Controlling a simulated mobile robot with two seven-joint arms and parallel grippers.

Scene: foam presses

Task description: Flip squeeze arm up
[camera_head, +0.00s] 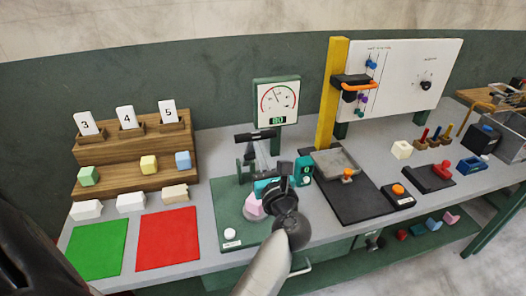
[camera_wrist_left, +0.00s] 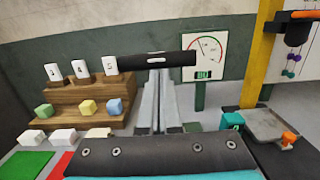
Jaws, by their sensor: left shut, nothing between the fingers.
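The squeeze arm is a grey double bar (camera_head: 263,157) with a black cross handle (camera_head: 254,137) at its far, upper end. It rises from a green base plate (camera_head: 222,212); its lower end is partly hidden by my gripper. The wrist view shows the grey bars (camera_wrist_left: 158,102) and the black handle (camera_wrist_left: 152,64) straight ahead. A pink block (camera_head: 253,207) is on the base plate, beside and partly behind my gripper. My left gripper (camera_head: 264,188), teal and dark, is shut and empty, in front of the squeeze arm. Whether it touches the arm I cannot tell. My right gripper is out of view.
A dial gauge (camera_head: 277,101) reading 80 stands behind. Left are a wooden step rack (camera_head: 150,189), a green mat (camera_head: 96,250) and a red mat (camera_head: 168,240). Right are a yellow post (camera_head: 333,95), a dark press base (camera_head: 365,204) and a white panel (camera_head: 410,80).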

